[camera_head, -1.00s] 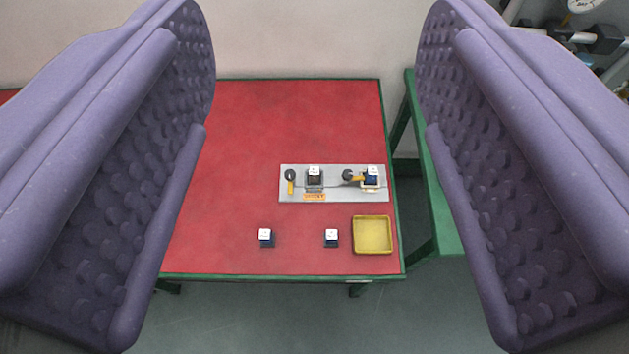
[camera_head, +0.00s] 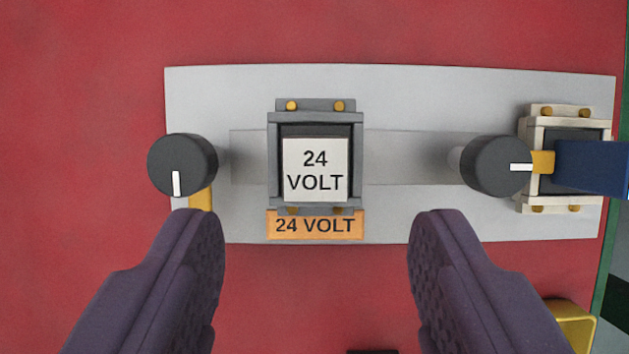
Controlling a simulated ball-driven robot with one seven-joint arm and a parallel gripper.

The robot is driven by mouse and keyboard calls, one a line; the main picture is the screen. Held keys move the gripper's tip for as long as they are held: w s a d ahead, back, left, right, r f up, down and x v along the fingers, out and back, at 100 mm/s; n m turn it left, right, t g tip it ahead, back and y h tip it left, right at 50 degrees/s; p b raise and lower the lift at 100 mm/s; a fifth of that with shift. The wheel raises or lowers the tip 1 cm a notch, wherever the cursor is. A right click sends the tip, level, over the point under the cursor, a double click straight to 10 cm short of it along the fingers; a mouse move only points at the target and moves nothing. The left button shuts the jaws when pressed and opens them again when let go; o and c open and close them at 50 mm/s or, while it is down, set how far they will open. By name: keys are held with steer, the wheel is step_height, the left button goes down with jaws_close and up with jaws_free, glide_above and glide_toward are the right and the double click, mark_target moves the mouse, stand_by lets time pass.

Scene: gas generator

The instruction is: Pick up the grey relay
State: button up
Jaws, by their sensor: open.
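The grey relay (camera_head: 315,169) has a dark body and a white top label reading "24 VOLT". It sits in a grey socket (camera_head: 273,160) on the light grey plate (camera_head: 400,85). An orange "24 VOLT" label (camera_head: 315,225) lies on the plate just below the socket. My gripper (camera_head: 320,225) is open and empty. Its two purple fingers point toward the plate, one to the lower left of the relay and one to the lower right, and neither appears to touch it.
Another black knob (camera_head: 497,166) stands right, beside a white socket (camera_head: 537,130) with a blue block (camera_head: 600,166). A yellow tray (camera_head: 572,320) shows at lower right. The red table (camera_head: 80,170) is bare at left.

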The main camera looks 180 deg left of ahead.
mark_target(315, 177)
steer(key=b+x, duration=0.4)
steer(key=x, duration=0.3)
steer(key=shift+f, duration=0.35)
steer(key=shift+r, duration=0.15)
steer(key=c, duration=1.1)
step_height(315, 177, up, 10)
steer(key=p, duration=0.5)
